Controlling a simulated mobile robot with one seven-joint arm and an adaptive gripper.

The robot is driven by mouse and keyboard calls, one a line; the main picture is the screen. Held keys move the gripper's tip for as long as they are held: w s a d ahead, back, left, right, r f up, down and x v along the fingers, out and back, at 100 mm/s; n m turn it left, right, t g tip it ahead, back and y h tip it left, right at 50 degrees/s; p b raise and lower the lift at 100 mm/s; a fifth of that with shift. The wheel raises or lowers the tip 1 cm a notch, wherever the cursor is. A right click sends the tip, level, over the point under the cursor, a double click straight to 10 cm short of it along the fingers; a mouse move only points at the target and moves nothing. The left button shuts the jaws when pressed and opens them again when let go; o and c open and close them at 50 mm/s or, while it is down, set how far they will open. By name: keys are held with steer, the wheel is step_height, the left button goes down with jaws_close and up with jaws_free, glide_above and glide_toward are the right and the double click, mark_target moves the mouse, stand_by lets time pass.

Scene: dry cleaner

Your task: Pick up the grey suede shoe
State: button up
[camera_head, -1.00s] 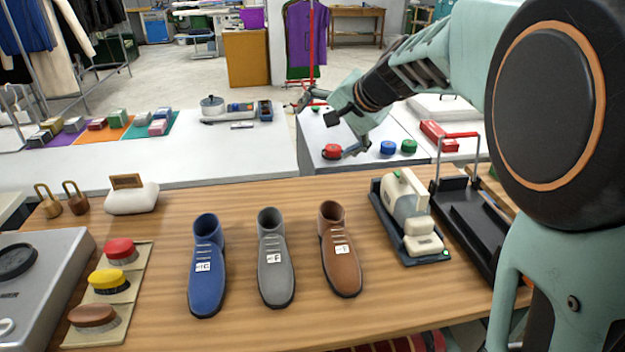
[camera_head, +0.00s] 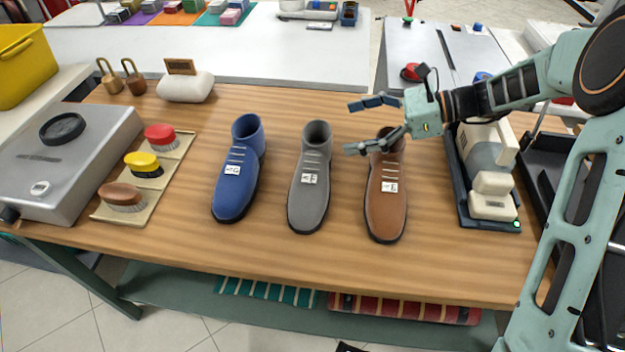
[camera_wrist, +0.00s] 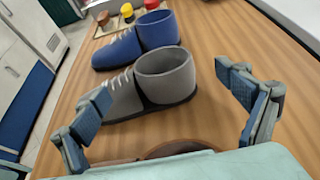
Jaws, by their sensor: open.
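The grey suede shoe (camera_head: 311,184) stands upright on the wooden table, between the blue shoe (camera_head: 238,170) and the brown shoe (camera_head: 386,195). Each carries a small white tag. My gripper (camera_head: 352,126) is open and empty, above and to the right of the grey shoe's collar, with its fingers pointing left. It hides part of the brown shoe's top. In the wrist view the grey shoe (camera_wrist: 160,82) lies ahead between the open fingers (camera_wrist: 170,95), with the blue shoe (camera_wrist: 140,42) beyond it. The brown shoe's rim (camera_wrist: 180,148) shows just below.
Red, yellow and brown brushes (camera_head: 145,164) stand on a board at left, beside a grey box-like device (camera_head: 70,155). A cream machine (camera_head: 487,165) on a dark base stands right of the brown shoe. The table in front of the shoes is clear.

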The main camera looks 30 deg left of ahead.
steer(key=b+x, duration=0.1)
steer(key=x, duration=0.5)
steer(key=shift+w+a+f, duration=0.1)
steer(key=shift+a, duration=0.2)
steer(key=c, duration=2)
